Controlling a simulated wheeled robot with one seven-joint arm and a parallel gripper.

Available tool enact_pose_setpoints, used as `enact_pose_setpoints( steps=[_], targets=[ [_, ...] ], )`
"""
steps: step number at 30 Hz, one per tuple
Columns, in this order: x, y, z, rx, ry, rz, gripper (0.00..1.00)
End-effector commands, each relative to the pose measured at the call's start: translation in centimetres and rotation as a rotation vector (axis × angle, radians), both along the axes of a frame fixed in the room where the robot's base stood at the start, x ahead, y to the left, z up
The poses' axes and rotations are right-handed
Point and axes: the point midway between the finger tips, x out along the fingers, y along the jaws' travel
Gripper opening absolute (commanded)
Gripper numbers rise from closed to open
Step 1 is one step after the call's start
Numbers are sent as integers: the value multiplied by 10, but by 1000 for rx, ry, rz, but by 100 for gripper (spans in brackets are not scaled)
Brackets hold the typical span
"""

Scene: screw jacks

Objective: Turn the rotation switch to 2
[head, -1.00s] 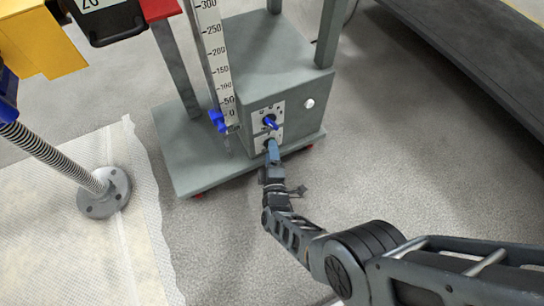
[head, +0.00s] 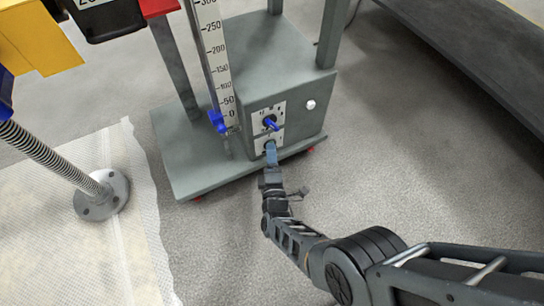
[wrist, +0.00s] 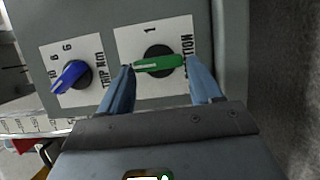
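The rotation switch (wrist: 159,64) is a green knob with a pale stripe on a black round base. It sits on a white plate (wrist: 128,45) marked "1", with a label partly hidden that ends in "TION". In the wrist view the knob's handle lies nearly crosswise between the two blue fingers of my gripper (wrist: 160,68). The fingers are apart, one at each end of the handle; whether they touch it I cannot tell. In the head view my gripper (head: 271,154) is at the lower switch plate (head: 260,144) and covers the knob.
A blue knob (wrist: 70,75) labelled "TRIP" sits on another plate beside the green one; the head view shows it above (head: 270,122). A round white button (head: 310,104) is at right on the grey cabinet (head: 303,118). A ruler (head: 217,60) stands left.

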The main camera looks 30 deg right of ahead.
Motion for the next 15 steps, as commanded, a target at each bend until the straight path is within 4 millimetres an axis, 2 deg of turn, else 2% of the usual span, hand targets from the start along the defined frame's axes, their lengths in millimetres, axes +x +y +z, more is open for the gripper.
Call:
enact_pose_setpoints(
  steps=[1, 6, 15],
  targets=[
    [0, 0, 0, 1, 0, 0, 69],
    [0, -1, 0, 1, -2, -2, 85],
    [-4, 0, 1, 1, -2, -3, 85]
  ],
)
